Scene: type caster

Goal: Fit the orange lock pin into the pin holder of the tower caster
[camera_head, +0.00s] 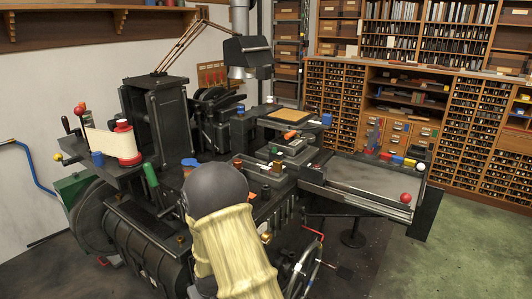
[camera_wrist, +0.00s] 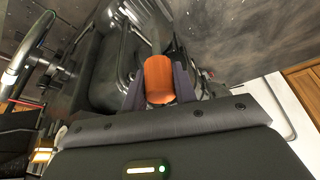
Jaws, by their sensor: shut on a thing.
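The orange lock pin (camera_wrist: 159,82) is between the two dark fingers of my gripper (camera_wrist: 158,72) in the wrist view. The fingers are shut on it, one on each side. A grey rod-like shape shows just beyond the pin; I cannot tell whether they touch. The caster (camera_head: 165,120) is the large black machine in the head view, with a tall dark tower at its left. I cannot make out the pin holder in either view. In the head view my yellow-sleeved arm covers the front of the machine and hides my gripper and the pin.
A flat bed with rails (camera_head: 360,190) extends right from the machine, with a red ball knob (camera_head: 405,198) at its end. A handwheel (camera_head: 303,268) is at the front. Wooden type cabinets (camera_head: 330,95) line the back. Green floor (camera_head: 480,250) is clear at right.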

